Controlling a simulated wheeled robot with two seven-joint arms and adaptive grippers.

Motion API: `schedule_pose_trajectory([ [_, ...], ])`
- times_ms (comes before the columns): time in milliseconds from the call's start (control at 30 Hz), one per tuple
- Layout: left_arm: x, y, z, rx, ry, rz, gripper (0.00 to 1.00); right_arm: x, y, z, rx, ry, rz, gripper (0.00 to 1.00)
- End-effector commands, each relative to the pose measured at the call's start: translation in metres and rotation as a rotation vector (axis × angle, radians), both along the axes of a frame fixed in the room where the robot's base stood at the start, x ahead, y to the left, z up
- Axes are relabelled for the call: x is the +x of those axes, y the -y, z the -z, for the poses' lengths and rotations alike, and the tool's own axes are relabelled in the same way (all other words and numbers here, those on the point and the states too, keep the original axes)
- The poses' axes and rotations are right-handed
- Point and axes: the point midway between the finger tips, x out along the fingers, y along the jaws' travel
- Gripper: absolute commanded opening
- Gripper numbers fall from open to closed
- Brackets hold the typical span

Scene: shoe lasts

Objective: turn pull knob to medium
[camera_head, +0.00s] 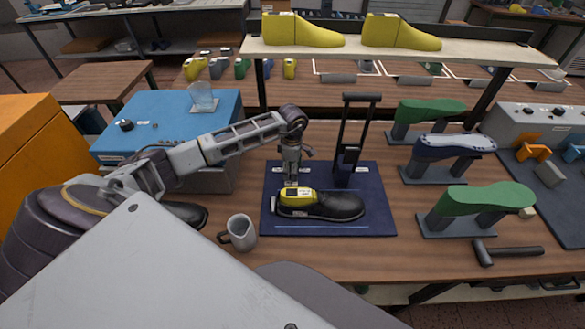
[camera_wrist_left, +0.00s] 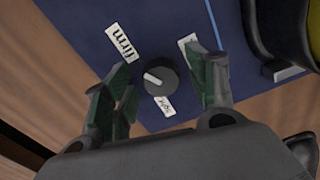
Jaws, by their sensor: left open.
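A round dark knob (camera_wrist_left: 161,77) sits on the blue board (camera_wrist_left: 150,119), with a light pointer mark aimed to the upper left in the wrist view. A "firm" label (camera_wrist_left: 121,43) lies up and left of it, and a label that seems to read "light" (camera_wrist_left: 165,105) lies just below. A third label (camera_wrist_left: 188,40) is partly hidden by a finger. My left gripper (camera_wrist_left: 163,66) is open, with its fingers on either side of the knob, apart from it. In the head view my left gripper (camera_head: 291,176) points down over the board and hides the knob. My right gripper is not in view.
A black shoe with a yellow last (camera_head: 330,205) lies just in front of the gripper. A tall black upright frame (camera_head: 351,140) stands right of it. A grey mug (camera_head: 239,233) stands at the front left. Green and blue lasts (camera_head: 455,147) stand on the right.

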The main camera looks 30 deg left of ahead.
Motion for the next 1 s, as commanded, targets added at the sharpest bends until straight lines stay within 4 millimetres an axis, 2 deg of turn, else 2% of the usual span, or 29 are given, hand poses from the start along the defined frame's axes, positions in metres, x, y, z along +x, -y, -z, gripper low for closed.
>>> schedule_pose_trajectory([
  [33, 0.0001, 0.0000, -0.0001, 0.000, 0.000, 0.000, 0.56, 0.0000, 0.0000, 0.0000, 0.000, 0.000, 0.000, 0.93],
  [300, 0.0002, -0.0002, -0.0004, 0.000, 0.000, 0.000, 0.21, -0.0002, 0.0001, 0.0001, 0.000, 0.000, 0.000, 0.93],
  [400, 0.0002, -0.0002, -0.0004, 0.000, 0.000, 0.000, 0.12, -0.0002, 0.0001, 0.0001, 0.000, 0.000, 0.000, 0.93],
  [767, 0.0007, -0.0007, -0.0005, 0.001, 0.002, -0.035, 0.12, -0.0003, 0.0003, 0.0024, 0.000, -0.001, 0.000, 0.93],
  [1000, 0.0011, -0.0008, 0.0001, 0.000, 0.001, -0.127, 0.12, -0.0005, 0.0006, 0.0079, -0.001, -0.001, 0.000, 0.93],
])
